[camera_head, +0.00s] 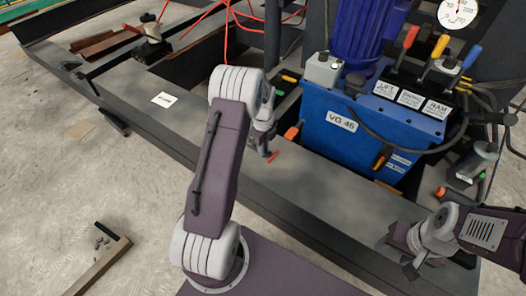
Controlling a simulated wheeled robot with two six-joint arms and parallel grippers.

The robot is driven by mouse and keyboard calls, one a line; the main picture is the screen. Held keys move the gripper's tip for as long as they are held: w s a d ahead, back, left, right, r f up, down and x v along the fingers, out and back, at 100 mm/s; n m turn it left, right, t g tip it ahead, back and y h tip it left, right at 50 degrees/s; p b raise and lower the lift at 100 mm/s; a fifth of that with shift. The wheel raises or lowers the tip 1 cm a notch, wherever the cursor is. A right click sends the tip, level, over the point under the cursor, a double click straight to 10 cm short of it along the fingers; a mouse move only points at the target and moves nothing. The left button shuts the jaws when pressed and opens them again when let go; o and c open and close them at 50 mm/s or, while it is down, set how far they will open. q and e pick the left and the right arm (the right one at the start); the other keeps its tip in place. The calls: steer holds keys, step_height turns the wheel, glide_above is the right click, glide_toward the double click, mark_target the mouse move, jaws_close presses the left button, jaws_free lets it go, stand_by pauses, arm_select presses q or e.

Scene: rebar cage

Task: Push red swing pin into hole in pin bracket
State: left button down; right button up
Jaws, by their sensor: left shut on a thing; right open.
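My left gripper (265,150) is over the dark steel beam just left of the blue power unit, partly hidden by its own wrist. It is shut on a thin red piece, which I take to be the red swing pin (272,156); its short red end shows at the fingertips. The pin bracket and its hole cannot be made out; the gripper and arm cover that area. I cannot tell how the pin lies relative to the hole. My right gripper (397,257) is open and empty at the lower right, over the beam's near edge.
The blue unit (335,122) marked VG 46 stands behind the beam, with coloured levers (435,55), a gauge (458,12) and hoses. An orange-tipped handle (292,132) is close right of my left gripper. The beam (310,190) is clear between my grippers.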

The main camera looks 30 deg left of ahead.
stand_by(0.4)
arm_select(q)
step_height(320, 180, up, 5)
steer(key=p, duration=0.4)
steer(key=shift+r, duration=0.1)
steer(key=w+d+r+p, duration=0.4)
steer(key=d+r+p, duration=0.2)
steer(key=d, duration=0.5)
